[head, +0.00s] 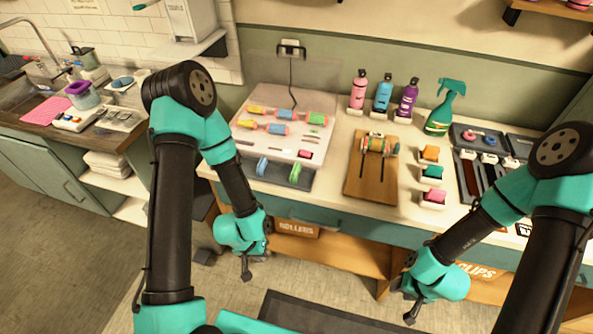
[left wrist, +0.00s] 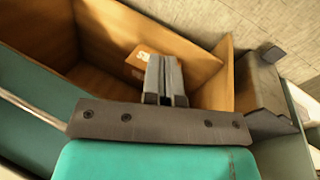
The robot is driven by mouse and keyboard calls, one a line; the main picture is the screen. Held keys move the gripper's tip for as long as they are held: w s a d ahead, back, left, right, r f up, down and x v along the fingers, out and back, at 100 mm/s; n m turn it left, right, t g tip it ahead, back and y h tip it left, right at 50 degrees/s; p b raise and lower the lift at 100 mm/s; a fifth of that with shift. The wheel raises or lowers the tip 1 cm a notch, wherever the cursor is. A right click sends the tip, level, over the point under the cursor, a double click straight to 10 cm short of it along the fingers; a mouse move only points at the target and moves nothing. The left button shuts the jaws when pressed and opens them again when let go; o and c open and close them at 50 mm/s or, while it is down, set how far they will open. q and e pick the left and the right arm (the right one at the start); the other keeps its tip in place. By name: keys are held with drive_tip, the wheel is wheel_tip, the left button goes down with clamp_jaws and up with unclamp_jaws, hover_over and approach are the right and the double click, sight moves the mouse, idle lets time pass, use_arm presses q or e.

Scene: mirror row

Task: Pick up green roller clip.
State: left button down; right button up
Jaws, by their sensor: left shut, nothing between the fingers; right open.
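A green clip-like piece (head: 295,172) stands on the grey front strip of the white roller board, to the right of a similar blue piece (head: 262,166). It looks like the green roller clip, though it is small here. My left gripper (head: 247,274) is shut and empty, low in front of the counter and below the board. Its closed fingers also show in the left wrist view (left wrist: 165,76). My right gripper (head: 411,315) is open and empty, low in front of the counter at the right. Both are well apart from the green piece.
The white board (head: 255,142) carries several coloured rollers. A wooden board (head: 358,185) with one roller lies to its right, beside orange, green and pink blocks (head: 432,174). Bottles (head: 382,93) stand behind. The counter edge and a bin labelled ROLLERS (head: 297,229) are near my left gripper.

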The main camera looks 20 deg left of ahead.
use_arm(q)
drive_tip(key=shift+c, duration=1.2)
unclamp_jaws()
